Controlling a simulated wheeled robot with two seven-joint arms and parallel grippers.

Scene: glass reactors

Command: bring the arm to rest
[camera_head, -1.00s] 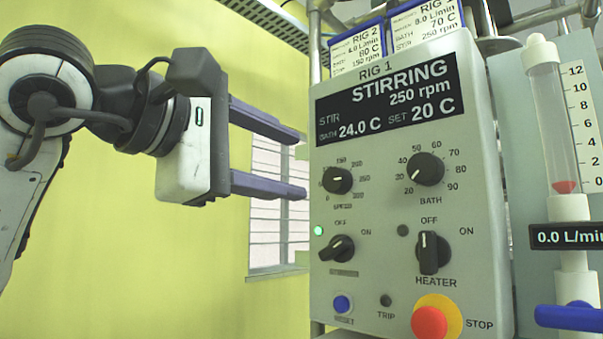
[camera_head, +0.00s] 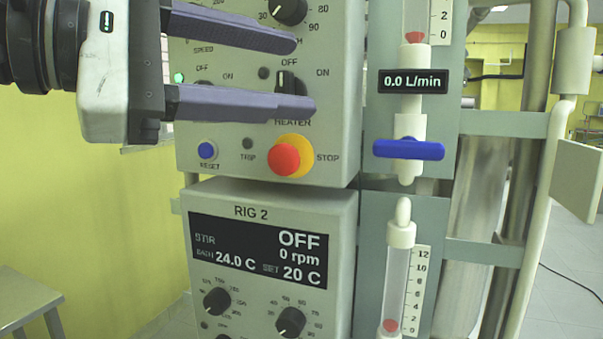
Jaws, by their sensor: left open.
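My left gripper (camera_head: 305,76) comes in from the left at the top of the head view. Its two long fingers are apart, with nothing between them. The fingers show in front of the upper control box (camera_head: 335,145) and partly cover its heater knob (camera_head: 284,83) and another knob beside it. I cannot tell how far the fingertips are from the panel. My right gripper is not in view.
The upper box has a red STOP button (camera_head: 284,160) and a blue RESET button (camera_head: 207,150). Below is the RIG 2 box (camera_head: 340,215), reading OFF. A blue valve handle (camera_head: 408,149) sits under the 0.0 L/min display (camera_head: 412,80). A grey table (camera_head: 25,298) stands lower left.

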